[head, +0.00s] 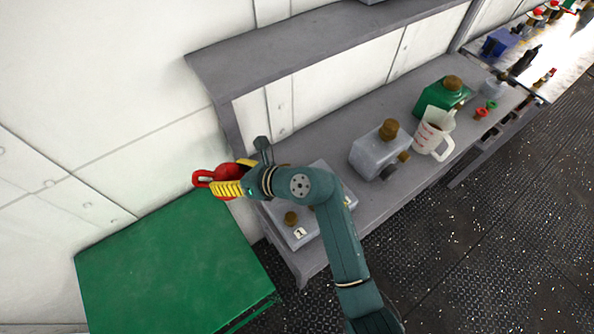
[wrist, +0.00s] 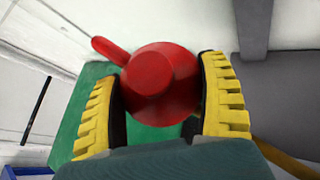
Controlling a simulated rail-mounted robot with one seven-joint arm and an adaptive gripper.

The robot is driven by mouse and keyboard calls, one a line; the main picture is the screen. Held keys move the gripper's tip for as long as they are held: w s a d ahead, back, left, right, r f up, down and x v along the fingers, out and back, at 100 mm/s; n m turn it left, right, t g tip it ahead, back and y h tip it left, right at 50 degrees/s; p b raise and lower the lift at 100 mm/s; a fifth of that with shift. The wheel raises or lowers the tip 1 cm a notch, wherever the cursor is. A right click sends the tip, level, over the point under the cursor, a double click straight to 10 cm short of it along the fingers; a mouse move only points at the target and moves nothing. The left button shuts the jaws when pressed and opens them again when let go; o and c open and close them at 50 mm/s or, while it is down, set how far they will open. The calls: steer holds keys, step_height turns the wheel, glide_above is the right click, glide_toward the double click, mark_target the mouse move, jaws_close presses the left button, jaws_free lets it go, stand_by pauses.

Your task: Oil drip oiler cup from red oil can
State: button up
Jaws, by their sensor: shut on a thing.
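The red oil can (head: 219,178) is held up at the left end of the grey bench, near the green table's back corner. In the wrist view the red can (wrist: 160,85) sits between the yellow ribbed fingers, with its handle at the upper left. My gripper (head: 230,182) is shut on it; the fingers also show in the wrist view (wrist: 162,110). A grey box (head: 315,222) with brass-coloured knobs and a label "1" lies on the bench under my arm, partly hidden. I cannot tell which thing is the drip oiler cup.
A green table (head: 165,265) stands at the left. On the grey bench (head: 328,135) are a grey container (head: 375,155) with a brown cap, a white measuring jug (head: 433,135) and a green can (head: 440,95). A grey shelf (head: 300,48) overhangs the bench.

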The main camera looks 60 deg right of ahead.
mark_target(234, 168)
steer(key=shift+s+d+r+m+t+y, duration=0.2)
steer(key=shift+s+r+t, duration=0.1)
steer(key=shift+r, duration=0.15)
steer(key=shift+s+d+r+m+t+y, duration=0.1)
steer(key=shift+s+d+r+t, duration=0.05)
steer(key=shift+d+r+t, duration=0.2)
steer(key=shift+s+d+r+m+t+y, duration=0.1)
steer(key=shift+s+r+t, duration=0.15)
steer(key=shift+r, duration=0.25)
stand_by(3.0)
steer(key=shift+w+a+f+n+g+h, duration=0.15)
steer(key=shift+w+a+f+g, duration=0.25)
steer(key=shift+f, duration=0.1)
steer(key=shift+w+a+f+n+g+h, duration=0.15)
steer(key=shift+w+a+f+g, duration=0.15)
steer(key=shift+f+g, duration=0.15)
steer(key=f, duration=0.1)
steer(key=w+a+f+g+h, duration=0.1)
steer(key=f+n+g, duration=0.1)
steer(key=f, duration=0.1)
steer(key=shift+w+a+g+h, duration=0.2)
steer(key=shift+w+g+h, duration=0.1)
steer(key=shift+w, duration=0.1)
steer(key=shift+w+a+f+n+g+h, duration=0.15)
steer(key=shift+f+g+h, duration=0.1)
steer(key=shift+f, duration=0.15)
steer(key=shift+w+f+n+g+h, duration=0.1)
steer(key=shift+f+n+g+h, duration=0.1)
steer(key=shift+f, duration=0.15)
steer(key=shift+r, duration=2.5)
